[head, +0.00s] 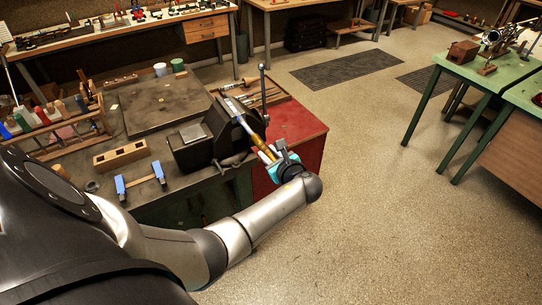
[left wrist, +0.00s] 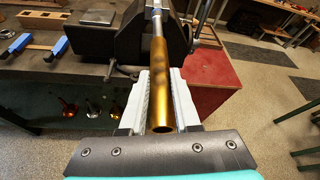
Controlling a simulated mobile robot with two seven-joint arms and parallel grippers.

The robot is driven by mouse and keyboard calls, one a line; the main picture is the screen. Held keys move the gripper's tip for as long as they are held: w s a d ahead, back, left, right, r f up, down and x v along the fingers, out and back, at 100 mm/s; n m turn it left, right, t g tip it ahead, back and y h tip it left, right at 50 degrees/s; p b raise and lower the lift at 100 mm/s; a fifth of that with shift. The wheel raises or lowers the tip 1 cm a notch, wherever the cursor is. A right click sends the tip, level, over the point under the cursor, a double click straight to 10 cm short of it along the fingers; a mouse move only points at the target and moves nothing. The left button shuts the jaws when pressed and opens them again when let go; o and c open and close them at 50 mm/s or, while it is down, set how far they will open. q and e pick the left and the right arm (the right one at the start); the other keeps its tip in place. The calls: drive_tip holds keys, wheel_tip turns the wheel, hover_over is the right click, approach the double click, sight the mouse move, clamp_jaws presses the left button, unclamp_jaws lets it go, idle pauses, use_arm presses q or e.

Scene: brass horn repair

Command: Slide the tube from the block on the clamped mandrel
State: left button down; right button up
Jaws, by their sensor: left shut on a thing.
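The brass tube (head: 258,138) is in line with the silver mandrel (head: 235,108), which is clamped in the dark vise (head: 196,149). In the left wrist view the mandrel (left wrist: 156,8) meets the far end of the tube (left wrist: 159,60), and the tube seems to be around it. My left gripper (head: 275,153) is shut on the tube near its free end, with one pale finger on each side. The tube's open near end faces the wrist camera. The wooden block (head: 121,156) with holes lies on the bench left of the vise, with no tube in it. My right gripper is out of view.
A blue-ended clamp (head: 140,182) lies on the bench in front of the block. The vise handle (head: 263,92) stands up close behind the tube. The floor (head: 370,160) to the right is clear.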

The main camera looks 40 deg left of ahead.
sight(258, 140)
use_arm(q)
drive_tip(key=shift+w+a+b, duration=0.25)
drive_tip(key=shift+w+a, duration=0.2)
drive_tip(key=shift+a, duration=0.6)
drive_tip(key=shift+w+a+b, duration=0.2)
drive_tip(key=shift+w+a, duration=0.2)
drive_tip(key=shift+a, duration=0.6)
drive_tip(key=shift+w+a+b, duration=0.25)
drive_tip(key=shift+w+a, duration=0.2)
drive_tip(key=shift+a, duration=0.6)
drive_tip(key=c, duration=0.5)
unclamp_jaws()
drive_tip(key=shift+c, duration=0.2)
drive_tip(key=p+v, duration=0.1)
drive_tip(key=v, duration=1.4)
drive_tip(key=shift+s, duration=0.15)
